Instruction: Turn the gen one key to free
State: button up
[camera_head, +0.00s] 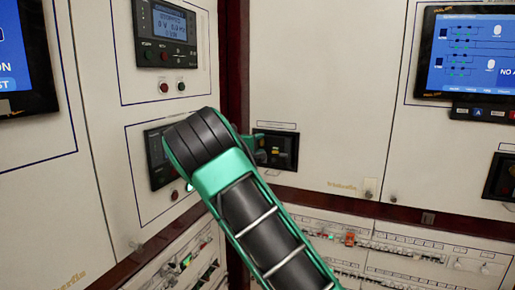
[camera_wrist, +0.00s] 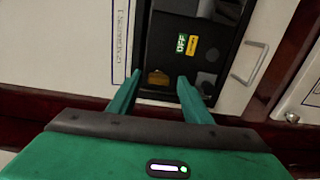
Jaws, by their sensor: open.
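The black generator 1 panel (camera_wrist: 160,42) is set in a white cabinet wall and fills the top middle of the wrist view. A brownish-yellow knob or key (camera_wrist: 158,77) sits low on it, with a green-and-yellow "OFF" display (camera_wrist: 187,44) above to the right. My gripper (camera_wrist: 159,79) is open, its two green fingers on either side of the key in the picture. I cannot tell whether the fingertips reach around it or stay short of it. In the head view the panel (camera_head: 282,151) is partly hidden by my gripper (camera_head: 258,152). The key's exact angle is unclear.
A metal handle (camera_wrist: 250,63) juts out right of the panel. Another black panel (camera_head: 499,176) is at the far right. Breaker rows (camera_head: 375,247) run below. A controller screen (camera_head: 168,22) is on the left wall, and a dark red corner post (camera_head: 233,60) stands between the walls.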

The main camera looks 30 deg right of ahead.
jog(key=v, duration=1)
jog(key=shift+a, duration=0.2)
jog(key=shift+s+f, duration=0.1)
jog(key=s+d+f+m+g+y, duration=0.35)
jog(key=s+d+f, duration=0.25)
jog(key=s, duration=0.5)
jog(key=s+d+f+m+g+y, duration=0.2)
jog(key=s+d+f+m+g, duration=0.3)
jog(key=s, duration=0.5)
jog(key=s+a+f+m+y, duration=0.1)
jog(key=s+a, duration=0.4)
jog(key=s, duration=0.5)
jog(key=s+a+f+m+g+y, duration=0.1)
jog(key=s+a+y, duration=0.3)
jog(key=s, duration=0.7)
jog(key=s+a+f+m+g+y, duration=0.1)
jog(key=s+a+f+m+y, duration=0.1)
jog(key=s, duration=0.9)
jog(key=a+m+y, duration=0.1)
jog(key=a+y, duration=0.1)
jog(key=a, duration=0.1)
jog(key=shift+a+m, duration=0.3)
jog(key=shift+m, duration=0.05)
jog(key=shift+s+g, duration=0.1)
jog(key=shift+g, duration=0.15)
